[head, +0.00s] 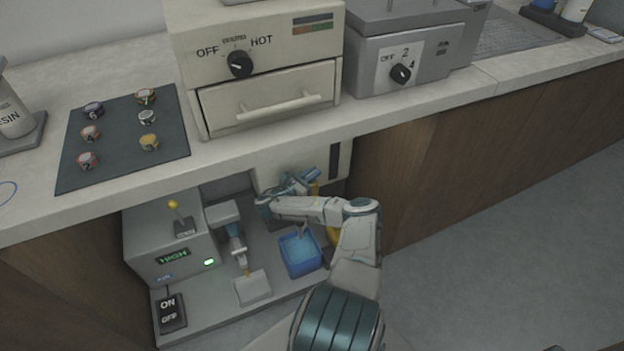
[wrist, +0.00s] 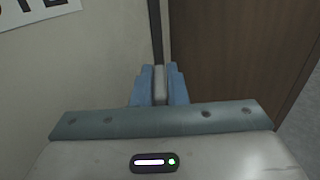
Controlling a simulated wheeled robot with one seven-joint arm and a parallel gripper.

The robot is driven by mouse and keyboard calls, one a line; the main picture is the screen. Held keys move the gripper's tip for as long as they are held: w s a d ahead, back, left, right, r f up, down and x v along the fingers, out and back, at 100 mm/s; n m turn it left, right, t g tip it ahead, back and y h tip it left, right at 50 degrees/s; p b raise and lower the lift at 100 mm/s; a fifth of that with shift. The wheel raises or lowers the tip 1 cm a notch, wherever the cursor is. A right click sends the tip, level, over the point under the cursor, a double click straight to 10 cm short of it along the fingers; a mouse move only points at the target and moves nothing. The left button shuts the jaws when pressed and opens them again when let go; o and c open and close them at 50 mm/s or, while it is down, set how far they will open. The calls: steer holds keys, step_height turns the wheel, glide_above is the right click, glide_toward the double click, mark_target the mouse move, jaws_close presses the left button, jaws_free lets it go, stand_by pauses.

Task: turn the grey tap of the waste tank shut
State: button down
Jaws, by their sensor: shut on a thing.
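The waste tank (head: 343,150) is a pale box under the counter with a dark vertical strip on its front. Its pale wall also fills the left of the wrist view (wrist: 90,60), with part of a black-lettered label at the top. My gripper (head: 309,176) is in front of the tank. In the wrist view its blue fingers (wrist: 159,78) are shut on a light grey piece, the grey tap (wrist: 159,88). Most of the tap is hidden by the fingers, and I cannot tell its turn angle. In the head view my gripper and arm cover the tap.
A blue tub (head: 299,268) with blue contents stands below my forearm. Left of it is a grey machine (head: 165,255) reading HIGH, with a yellow-knobbed lever (head: 173,205) and an ON/OFF switch (head: 171,312). The counter edge (head: 240,150) overhangs. Open floor (head: 480,220) lies right.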

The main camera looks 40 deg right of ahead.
steer(key=shift+m+g+b, duration=0.5)
steer(key=shift+g+b, duration=0.2)
steer(key=shift+b, duration=0.25)
steer(key=c, duration=1.5)
jaws_free()
steer(key=shift+d, duration=0.1)
